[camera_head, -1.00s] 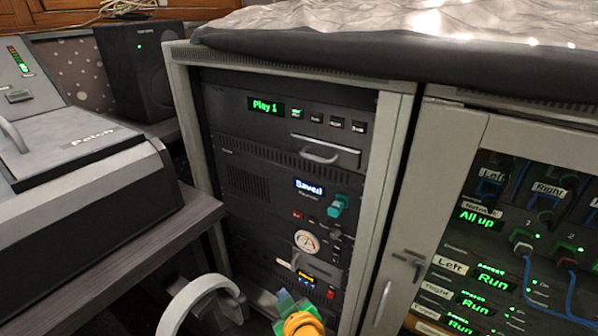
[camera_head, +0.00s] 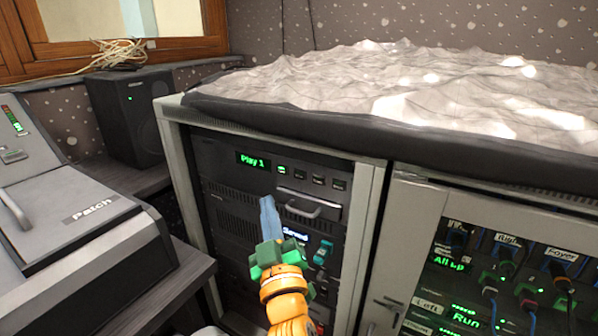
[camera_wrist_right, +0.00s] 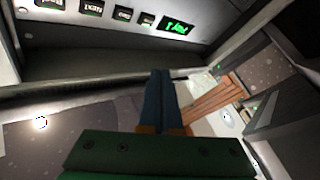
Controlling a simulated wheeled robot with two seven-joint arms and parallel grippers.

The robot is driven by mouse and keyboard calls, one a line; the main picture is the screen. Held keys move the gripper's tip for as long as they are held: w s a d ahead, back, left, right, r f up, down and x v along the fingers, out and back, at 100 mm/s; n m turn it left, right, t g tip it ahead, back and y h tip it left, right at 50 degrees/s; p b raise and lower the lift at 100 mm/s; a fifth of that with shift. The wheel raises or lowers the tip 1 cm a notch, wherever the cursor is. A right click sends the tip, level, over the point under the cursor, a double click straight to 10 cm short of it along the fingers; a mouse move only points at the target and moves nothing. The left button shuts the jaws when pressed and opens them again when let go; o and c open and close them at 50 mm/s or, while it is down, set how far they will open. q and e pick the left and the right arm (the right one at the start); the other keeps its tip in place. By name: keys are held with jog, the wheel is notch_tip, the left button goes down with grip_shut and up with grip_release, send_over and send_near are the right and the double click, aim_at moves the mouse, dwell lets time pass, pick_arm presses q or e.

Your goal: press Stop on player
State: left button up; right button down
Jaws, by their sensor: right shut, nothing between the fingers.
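The player (camera_head: 215,158) is the top unit in the rack, with a green "Play 1" display (camera_head: 253,160). Right of the display is a row of small buttons; the one nearest it is lit green, and the second, likely Stop (camera_head: 300,175), is dark. The labels are too small to read surely. My right gripper (camera_head: 267,203) is shut and empty, its blue fingertips below the display and left of the drawer handle. In the right wrist view the picture is upside down; the shut fingers (camera_wrist_right: 162,78) stand apart from the button row (camera_wrist_right: 123,15). My left gripper is out of view.
A drawer handle (camera_head: 300,210) sticks out below the buttons. Lower rack units with a teal knob (camera_head: 323,252) are partly hidden by my right arm.

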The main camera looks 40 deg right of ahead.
aim_at(300, 175)
jog(key=shift+d, duration=0.1)
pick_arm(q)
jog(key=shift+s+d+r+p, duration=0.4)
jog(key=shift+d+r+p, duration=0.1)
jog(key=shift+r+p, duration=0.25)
pick_arm(e)
jog(key=w+d, duration=0.3)
jog(key=d, duration=0.5)
jog(key=shift+w, duration=0.2)
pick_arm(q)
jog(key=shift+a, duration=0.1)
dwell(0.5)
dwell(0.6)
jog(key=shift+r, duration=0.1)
pick_arm(e)
jog(key=shift+w+d, duration=0.15)
jog(key=shift+d, duration=0.2)
